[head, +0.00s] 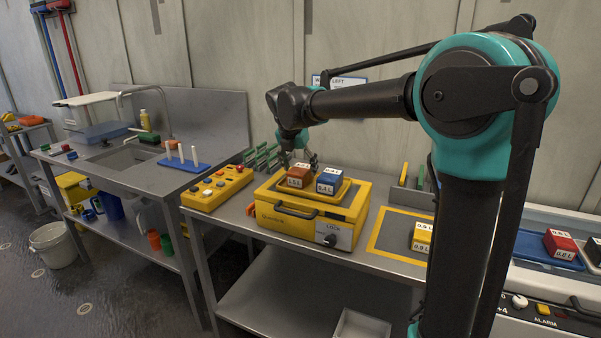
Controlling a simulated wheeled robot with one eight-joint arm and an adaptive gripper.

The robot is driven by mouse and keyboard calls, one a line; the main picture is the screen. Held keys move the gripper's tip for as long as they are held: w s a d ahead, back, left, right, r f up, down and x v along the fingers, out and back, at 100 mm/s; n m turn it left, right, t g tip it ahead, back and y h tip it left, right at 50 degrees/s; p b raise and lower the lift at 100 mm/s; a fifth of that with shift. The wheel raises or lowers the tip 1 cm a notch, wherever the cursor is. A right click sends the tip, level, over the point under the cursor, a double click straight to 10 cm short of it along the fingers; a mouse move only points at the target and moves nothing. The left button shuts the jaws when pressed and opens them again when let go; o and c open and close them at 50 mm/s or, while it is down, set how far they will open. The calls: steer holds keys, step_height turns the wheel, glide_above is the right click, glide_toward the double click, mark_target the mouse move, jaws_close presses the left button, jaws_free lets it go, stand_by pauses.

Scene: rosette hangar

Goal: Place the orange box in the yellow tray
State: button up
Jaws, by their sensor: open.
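The orange box (296,187), with white labels, sits on top of the yellow case, inside what looks like a shallow yellow tray (315,201). A blue box (328,185) stands close to its right. My gripper (298,160) is open, pointing down just behind and above the orange box. The picture is too small to tell whether its fingers touch the box. The tray's back edge is partly hidden by the boxes and the gripper.
The yellow case (284,212) has a front handle and a LOCK knob (331,240). A yellow button panel (217,187) lies left. Right is a yellow-bordered mat (387,245) with a yellow box (421,238), partly behind my arm. Green racks (262,158) stand behind.

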steer(key=v, duration=1)
steer(key=shift+w+d, duration=0.1)
